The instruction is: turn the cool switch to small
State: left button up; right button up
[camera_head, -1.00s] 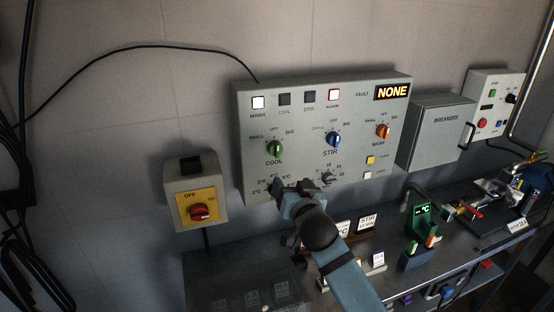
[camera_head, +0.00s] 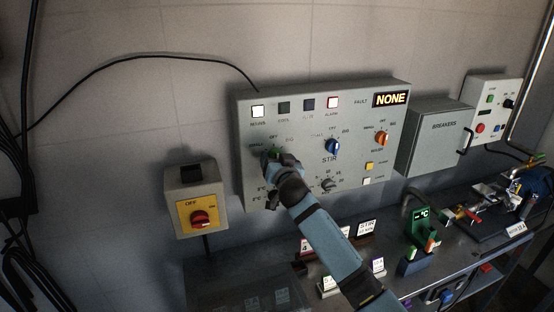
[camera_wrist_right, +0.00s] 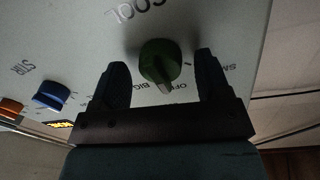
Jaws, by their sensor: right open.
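The cool switch is a green knob on the grey control panel (camera_head: 295,128). In the head view my right gripper (camera_head: 270,158) is in front of the cool switch and hides most of it. In the right wrist view the cool switch (camera_wrist_right: 160,64) sits between the two fingertips of my right gripper (camera_wrist_right: 163,78), with a gap on each side. The gripper is open and does not grip the knob. The knob's pointer is toward the OFF mark in the wrist view. My left gripper is not in view.
A blue stir knob (camera_head: 333,147) and an orange wash knob (camera_head: 381,139) are to the right on the panel. A red rotary switch (camera_head: 200,219) is on a box at lower left. A breakers box (camera_head: 436,135) is at right. A bench with several items stands below.

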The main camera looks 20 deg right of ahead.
jog(key=c, duration=0.9)
jog(key=shift+n, duration=0.3)
jog(key=n, duration=0.4)
jog(key=shift+w+n, duration=0.1)
jog(key=shift+n, duration=0.3)
jog(key=shift+n+t+p, duration=0.3)
jog(key=shift+n+p, duration=0.2)
jog(key=shift+n, duration=1.9)
jog(key=o, duration=0.9)
